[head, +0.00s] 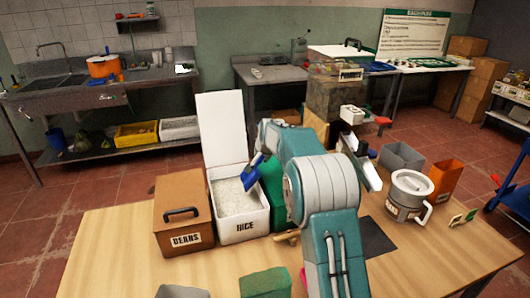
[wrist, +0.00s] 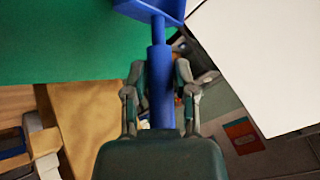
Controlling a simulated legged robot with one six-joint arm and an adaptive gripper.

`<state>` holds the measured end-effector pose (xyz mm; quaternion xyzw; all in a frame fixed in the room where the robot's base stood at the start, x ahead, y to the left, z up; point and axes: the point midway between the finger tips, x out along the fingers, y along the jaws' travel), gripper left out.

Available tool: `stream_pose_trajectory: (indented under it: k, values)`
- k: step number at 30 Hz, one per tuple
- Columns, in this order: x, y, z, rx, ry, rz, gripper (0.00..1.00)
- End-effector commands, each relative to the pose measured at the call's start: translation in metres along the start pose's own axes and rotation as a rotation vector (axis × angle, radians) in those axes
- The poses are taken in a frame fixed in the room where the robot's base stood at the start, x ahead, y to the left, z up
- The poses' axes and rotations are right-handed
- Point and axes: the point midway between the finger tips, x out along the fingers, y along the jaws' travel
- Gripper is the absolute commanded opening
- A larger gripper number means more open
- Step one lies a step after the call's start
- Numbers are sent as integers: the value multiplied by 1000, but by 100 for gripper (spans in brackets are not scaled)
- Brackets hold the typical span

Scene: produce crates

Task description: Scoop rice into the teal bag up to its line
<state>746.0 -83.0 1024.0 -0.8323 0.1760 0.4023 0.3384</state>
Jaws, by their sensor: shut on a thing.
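My gripper (wrist: 160,85) is shut on the blue handle of a scoop (wrist: 157,60). In the head view the blue scoop (head: 250,174) hangs tilted over the right side of the open rice bin (head: 240,228), apparently above the rice (head: 233,198). My arm hides the gripper there, and I cannot tell whether the scoop holds rice. A green upright object (head: 273,180) stands right of the bin, partly behind my arm. A green surface (wrist: 70,45) fills the wrist view's upper left. I cannot tell whether either is the teal bag; no fill line shows.
The white bin lid (head: 222,128) stands raised behind the rice. A closed brown beans box (head: 184,205) is left of it. A green block (head: 265,283) lies at the front. A white lidded pot (head: 408,195), grey bin (head: 402,158) and orange bin (head: 445,179) stand right.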

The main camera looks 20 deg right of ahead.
Motion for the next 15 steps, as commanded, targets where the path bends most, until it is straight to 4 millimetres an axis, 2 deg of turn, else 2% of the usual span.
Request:
stream_pose_trajectory:
  k: [15]
  values:
    - [24,-7,33,-99,85,83,0]
